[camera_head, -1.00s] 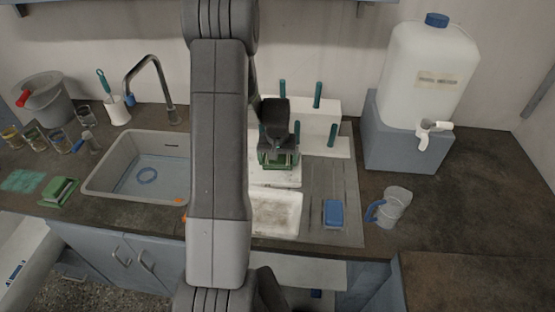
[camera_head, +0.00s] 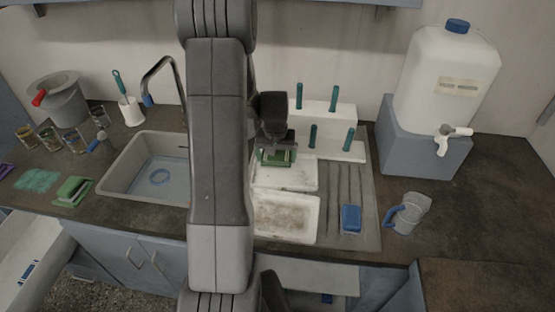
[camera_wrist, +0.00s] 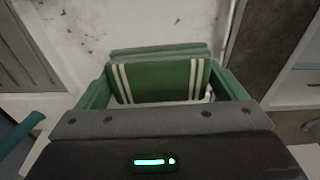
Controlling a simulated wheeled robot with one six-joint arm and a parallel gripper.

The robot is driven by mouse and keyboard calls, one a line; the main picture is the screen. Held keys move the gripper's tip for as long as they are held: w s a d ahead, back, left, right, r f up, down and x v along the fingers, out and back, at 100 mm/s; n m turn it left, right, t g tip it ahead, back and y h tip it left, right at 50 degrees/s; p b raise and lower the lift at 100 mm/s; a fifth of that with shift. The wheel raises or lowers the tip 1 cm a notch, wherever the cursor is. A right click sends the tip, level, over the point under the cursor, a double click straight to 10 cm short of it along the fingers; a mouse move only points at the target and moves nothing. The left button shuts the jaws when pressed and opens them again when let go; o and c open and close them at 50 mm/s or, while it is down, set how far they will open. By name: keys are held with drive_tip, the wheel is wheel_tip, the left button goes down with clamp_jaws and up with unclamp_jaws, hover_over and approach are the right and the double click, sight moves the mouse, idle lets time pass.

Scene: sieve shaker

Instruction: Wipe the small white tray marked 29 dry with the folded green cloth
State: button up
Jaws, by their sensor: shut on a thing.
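My gripper (camera_head: 276,157) is shut on the folded green cloth (camera_wrist: 160,78), which has white stripes and sits between the green fingers in the wrist view. In the head view the gripper is over the rear white tray (camera_head: 304,181). A second white tray (camera_head: 290,218), with grey-brown stains, lies in front of it. I cannot read a number on either tray. The wrist view shows a white, dark-specked surface (camera_wrist: 85,30) beyond the cloth. I cannot tell whether the cloth touches the tray.
A peg rack (camera_head: 345,112) stands behind the trays. A blue sponge-like block (camera_head: 351,219) and a clear jug (camera_head: 408,214) are to the right. A sink (camera_head: 130,172) and a green block (camera_head: 73,190) are left. A large water container (camera_head: 450,80) stands at the right.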

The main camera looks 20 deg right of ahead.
drive_tip(key=shift+r+p, duration=1.45)
drive_tip(key=shift+r, duration=1.25)
